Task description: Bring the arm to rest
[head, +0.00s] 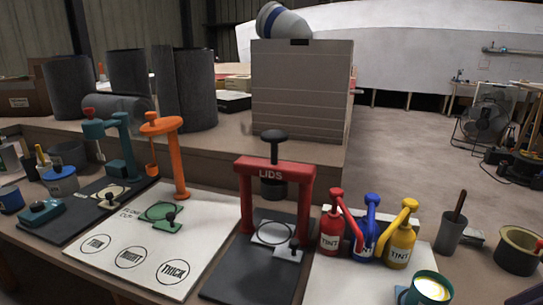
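Neither my left nor my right gripper shows in the head view, and I see no part of either arm. The red lid press marked LIDS (273,169) stands on a dark base board in the middle of the bench. The orange stand (162,124) and the teal press (119,146) stand to its left. Red (331,237), blue (366,240) and yellow (398,246) tint bottles stand together to its right. A cup with pale yellow contents (431,288) is at the bottom edge.
A white board (130,233) carries circles marked THIN, RIGHT and THICK. A grey cup with a stick (451,235) and a dark round pot (518,250) stand at the right. A large ribbed box (299,92) and dark rolls (184,88) stand behind the bench.

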